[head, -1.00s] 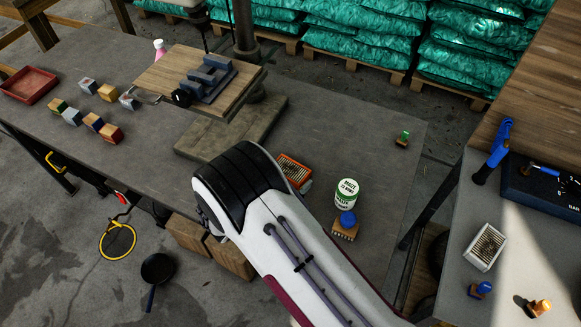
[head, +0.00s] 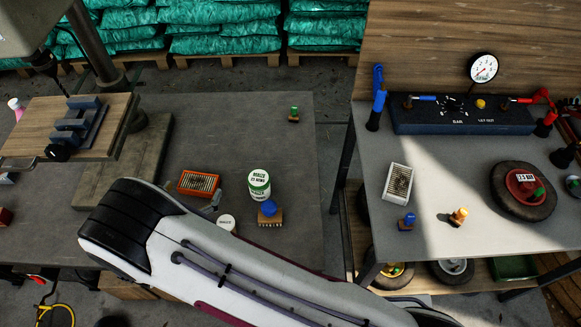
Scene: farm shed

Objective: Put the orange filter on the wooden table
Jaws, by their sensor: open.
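The orange filter (head: 199,183), a flat orange frame with pale pleats, lies on the dark grey bench (head: 255,115), left of a white and green can. A small grey part of my gripper (head: 214,202) shows at the filter's lower right, past my arm's edge. The rest of the gripper is hidden behind my arm, so contact with the filter cannot be told. The wooden table (head: 22,136) is the raised square wooden plate of a drill stand at the left. A dark blue-grey vise (head: 80,122) with a black knob sits on it.
The white and green can (head: 259,187), a brush with a blue knob (head: 270,213) and a white lid (head: 226,223) are close to the filter. A small green-topped object (head: 294,115) is farther back. A white filter (head: 397,182) lies on the right bench. The bench's back middle is clear.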

